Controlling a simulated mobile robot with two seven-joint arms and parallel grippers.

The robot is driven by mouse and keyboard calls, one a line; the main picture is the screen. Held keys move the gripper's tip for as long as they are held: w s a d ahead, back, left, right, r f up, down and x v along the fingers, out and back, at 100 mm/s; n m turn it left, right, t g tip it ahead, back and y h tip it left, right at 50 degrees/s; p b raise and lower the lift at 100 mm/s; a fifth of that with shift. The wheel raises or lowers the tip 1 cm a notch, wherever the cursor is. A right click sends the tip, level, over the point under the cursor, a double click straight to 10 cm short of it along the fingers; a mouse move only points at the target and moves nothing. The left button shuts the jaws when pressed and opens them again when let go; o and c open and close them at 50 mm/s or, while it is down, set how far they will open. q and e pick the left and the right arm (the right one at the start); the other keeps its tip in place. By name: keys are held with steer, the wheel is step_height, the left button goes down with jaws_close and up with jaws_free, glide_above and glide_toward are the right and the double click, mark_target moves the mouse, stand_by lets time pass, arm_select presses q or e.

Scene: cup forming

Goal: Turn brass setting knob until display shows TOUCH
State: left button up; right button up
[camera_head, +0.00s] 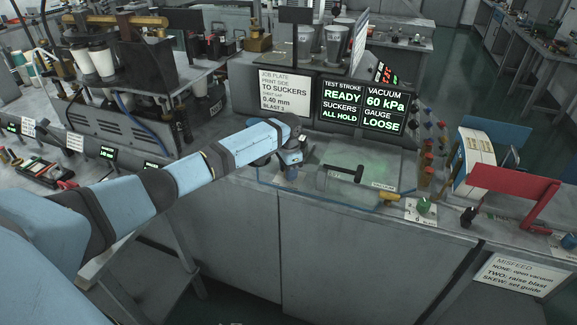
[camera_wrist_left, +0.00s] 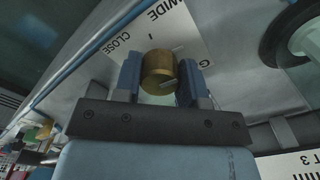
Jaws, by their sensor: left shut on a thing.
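The brass setting knob (camera_wrist_left: 159,66) is a short cylinder between the two blue fingers of my left gripper (camera_wrist_left: 160,78), which is shut on it. A white label plate (camera_wrist_left: 125,42) beside the knob reads CLOSE and WIDE. In the head view my left gripper (camera_head: 290,166) is low at the left end of the feed top, and it hides the knob there. The display (camera_head: 384,110) reads VACUUM 60 kPa and GAUGE LOOSE. My right gripper is not in view.
A second screen (camera_head: 341,103) reads TEST STROKE READY and SUCKERS ALL HOLD. A black handle (camera_head: 345,172) stands right of my gripper. A yellow lever (camera_head: 389,197), a green knob (camera_head: 424,206) and a red bracket (camera_head: 515,185) are farther right. A white JOB PLATE card (camera_head: 283,92) stands behind.

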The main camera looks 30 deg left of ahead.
arm_select(q)
steer(key=shift+r+m, duration=0.1)
steer(key=shift+m, duration=0.5)
steer(key=shift+m+p, duration=0.35)
steer(key=shift+m, duration=0.05)
steer(key=o, duration=0.9)
step_height(320, 180, up, 14)
steer(key=shift+f+b, duration=0.15)
steer(key=shift+b, duration=0.65)
